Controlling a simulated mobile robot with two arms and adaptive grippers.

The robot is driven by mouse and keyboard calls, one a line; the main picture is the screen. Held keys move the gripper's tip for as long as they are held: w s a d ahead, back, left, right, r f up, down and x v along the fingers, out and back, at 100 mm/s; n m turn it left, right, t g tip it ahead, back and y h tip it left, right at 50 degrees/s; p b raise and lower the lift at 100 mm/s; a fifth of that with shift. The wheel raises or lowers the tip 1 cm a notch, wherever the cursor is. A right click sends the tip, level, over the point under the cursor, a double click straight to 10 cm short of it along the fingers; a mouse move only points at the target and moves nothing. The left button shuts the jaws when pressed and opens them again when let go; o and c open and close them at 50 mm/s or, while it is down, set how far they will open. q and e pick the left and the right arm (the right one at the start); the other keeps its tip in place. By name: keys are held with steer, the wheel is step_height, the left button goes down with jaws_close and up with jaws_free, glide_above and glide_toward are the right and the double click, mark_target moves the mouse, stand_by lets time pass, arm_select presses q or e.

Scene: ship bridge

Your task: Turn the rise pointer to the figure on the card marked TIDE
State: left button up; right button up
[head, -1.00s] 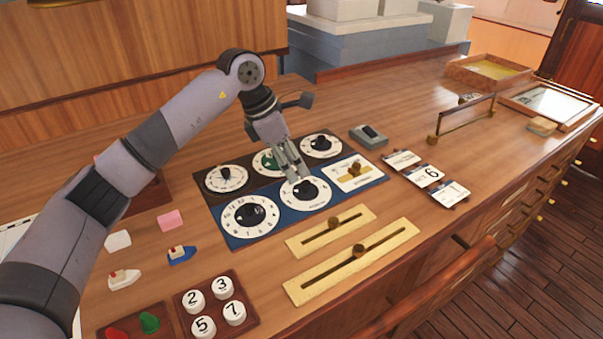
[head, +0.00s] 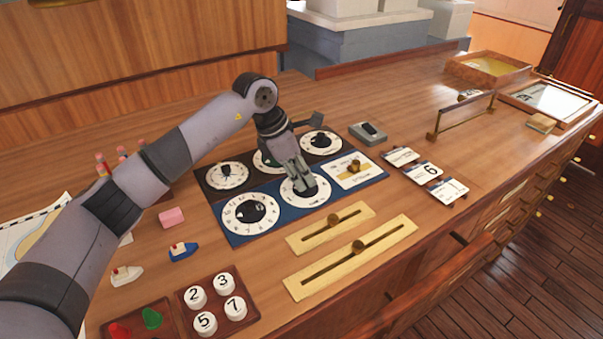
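The blue panel (head: 229,230) carries a large white dial with a black knob (head: 251,211), a middle white dial (head: 289,198) and a white plate with a brass piece (head: 356,168). My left gripper (head: 304,190) points down onto the middle dial, its fingers at the dark knob and covering most of it. Whether the fingers grip the knob is not clear. Three cards stand in a row to the right: an upper one (head: 401,155), a middle one showing 6 (head: 424,173) and a lower one (head: 450,190). Their small titles and the dial names are unreadable. My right gripper is out of view.
A dark panel with more dials (head: 228,175) lies behind the blue one. Brass slider plates (head: 350,258) lie in front, and a tray of numbered discs (head: 217,302) front left. A grey box (head: 368,132) and a brass rail (head: 462,115) stand to the right.

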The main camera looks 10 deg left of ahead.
arm_select(q)
jaws_close()
steer(key=shift+m, duration=0.3)
steer(key=m, duration=0.1)
steer(key=m+g+b, duration=0.1)
steer(key=shift+w+m+h+b, duration=0.2)
steer(key=shift+m+h+b, duration=0.1)
steer(key=shift+w+m+g+b, duration=0.15)
steer(key=shift+m+g, duration=0.35)
steer(key=shift+m, duration=0.6)
steer(key=shift+m+g+b, duration=0.25)
steer(key=shift+m+g, duration=0.25)
steer(key=shift+m, duration=0.6)
steer(key=o, duration=0.5)
jaws_free()
